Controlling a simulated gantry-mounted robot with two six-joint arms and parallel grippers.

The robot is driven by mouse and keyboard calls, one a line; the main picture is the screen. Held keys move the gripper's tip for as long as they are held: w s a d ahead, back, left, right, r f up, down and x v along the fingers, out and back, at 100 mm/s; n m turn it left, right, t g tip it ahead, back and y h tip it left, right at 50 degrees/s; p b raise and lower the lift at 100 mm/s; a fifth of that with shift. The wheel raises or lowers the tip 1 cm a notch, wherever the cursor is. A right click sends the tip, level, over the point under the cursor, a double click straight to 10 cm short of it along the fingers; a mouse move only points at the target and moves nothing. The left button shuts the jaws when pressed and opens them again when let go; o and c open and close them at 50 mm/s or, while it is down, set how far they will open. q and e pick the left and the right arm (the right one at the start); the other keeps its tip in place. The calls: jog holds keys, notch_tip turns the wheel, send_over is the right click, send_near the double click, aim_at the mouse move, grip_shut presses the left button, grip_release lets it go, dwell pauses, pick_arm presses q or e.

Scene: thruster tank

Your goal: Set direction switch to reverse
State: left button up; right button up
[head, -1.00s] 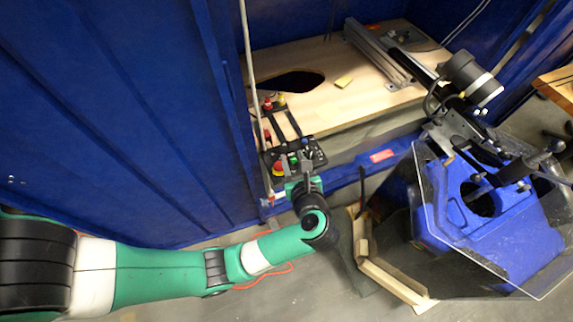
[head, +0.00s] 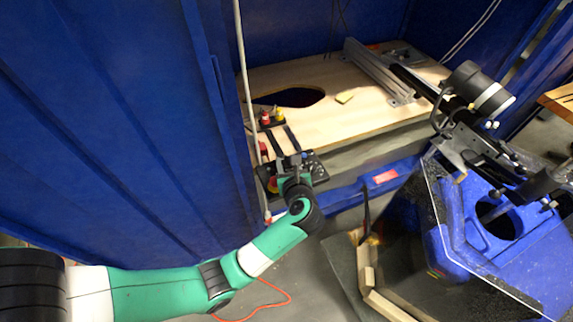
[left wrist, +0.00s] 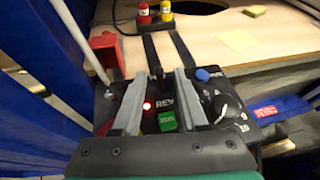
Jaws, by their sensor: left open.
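The black control panel (head: 318,170) sits at the front edge of the wooden table; it also shows in the left wrist view (left wrist: 225,108). In the left wrist view the panel carries a "REV" label (left wrist: 166,104), a lit red lamp (left wrist: 147,106), a green button (left wrist: 167,121), a blue knob (left wrist: 202,75) and a small black lever (left wrist: 156,74), which looks like the direction switch. Its exact position is hard to tell. My left gripper (head: 293,162) is open over the panel, its fingers (left wrist: 161,78) on either side of the lever and label. Contact cannot be told.
A red box (left wrist: 107,50) stands beside the panel. Red and yellow connectors (head: 272,116) stand behind it. The wooden table (head: 370,115) has a dark hole and a yellow pad (head: 344,98). A blue machine with a clear sheet (head: 500,215) is at right; blue walls enclose the left.

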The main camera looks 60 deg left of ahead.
pick_arm(q)
jog(key=shift+w+a+f, duration=0.1)
jog(key=shift+a+f, duration=0.05)
jog(key=shift+a, duration=0.2)
grip_shut()
